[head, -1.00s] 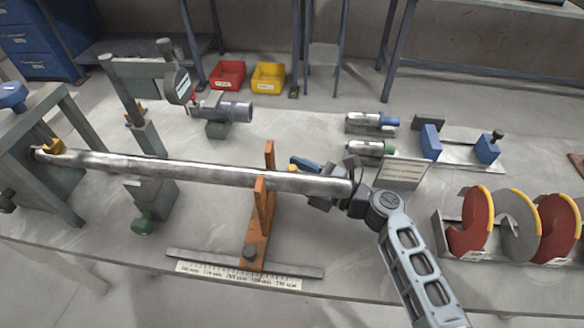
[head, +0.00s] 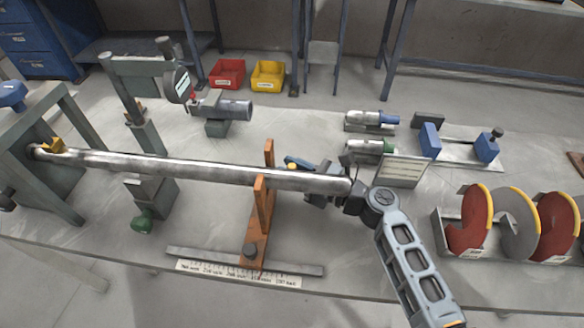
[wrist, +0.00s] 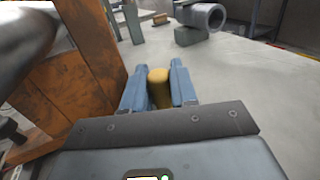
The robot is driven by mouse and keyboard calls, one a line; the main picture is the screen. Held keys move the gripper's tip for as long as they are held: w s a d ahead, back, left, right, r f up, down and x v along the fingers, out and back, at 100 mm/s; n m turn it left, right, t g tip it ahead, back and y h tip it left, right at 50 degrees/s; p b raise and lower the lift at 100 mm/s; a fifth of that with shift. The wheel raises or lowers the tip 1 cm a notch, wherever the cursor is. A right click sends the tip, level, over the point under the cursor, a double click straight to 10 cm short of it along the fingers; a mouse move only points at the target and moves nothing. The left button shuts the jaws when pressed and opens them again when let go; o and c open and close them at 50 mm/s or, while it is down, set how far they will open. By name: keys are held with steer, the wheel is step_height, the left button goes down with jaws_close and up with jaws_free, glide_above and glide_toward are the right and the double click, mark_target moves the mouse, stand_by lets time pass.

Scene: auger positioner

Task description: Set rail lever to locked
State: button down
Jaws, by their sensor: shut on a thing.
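The long grey shaft (head: 200,171) runs across the bench through the upright orange rest (head: 264,200), whose foot stands at the scaled rail (head: 300,270). My gripper (head: 295,164) is behind the shaft, just right of the rest, partly hidden by the shaft. In the wrist view, the blue fingers (wrist: 158,90) are shut on a yellow cylindrical grip (wrist: 159,84), which I take for the rail lever's handle. Its yellow end (head: 290,167) barely shows in the head view. The lever's stem and its joint to the rest or rail are hidden. I cannot read its lock position.
The dial gauge (head: 178,86) and grey cylinder fixture (head: 222,112) stand at back left. Red and grey auger flights (head: 510,220) stand at right. The bench behind the gripper is clear.

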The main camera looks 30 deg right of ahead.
steer(key=shift+w+y, duration=0.1)
steer(key=shift+y, duration=0.2)
steer(key=shift+w+d+n+g+y, duration=0.25)
steer(key=shift+w+n+g+y, duration=0.05)
steer(key=shift+n+g+y, duration=0.35)
steer(key=shift+w+d+n+g+y+b, duration=0.1)
steer(key=shift+w+n+g+y+b, duration=0.1)
steer(key=shift+n+g+y, duration=0.35)
steer(key=shift+w+n+g+y+b, duration=0.1)
steer(key=shift+n+g+y+b, duration=0.05)
steer(key=shift+n+g+y, duration=0.3)
steer(key=c, duration=1)
jaws_free()
steer(key=shift+s+d, duration=0.1)
steer(key=v, duration=0.7)
steer(key=shift+s+d+b, duration=0.2)
steer(key=shift+s+b, duration=0.05)
steer(key=shift+b, duration=0.1)
steer(key=shift+c, duration=0.4)
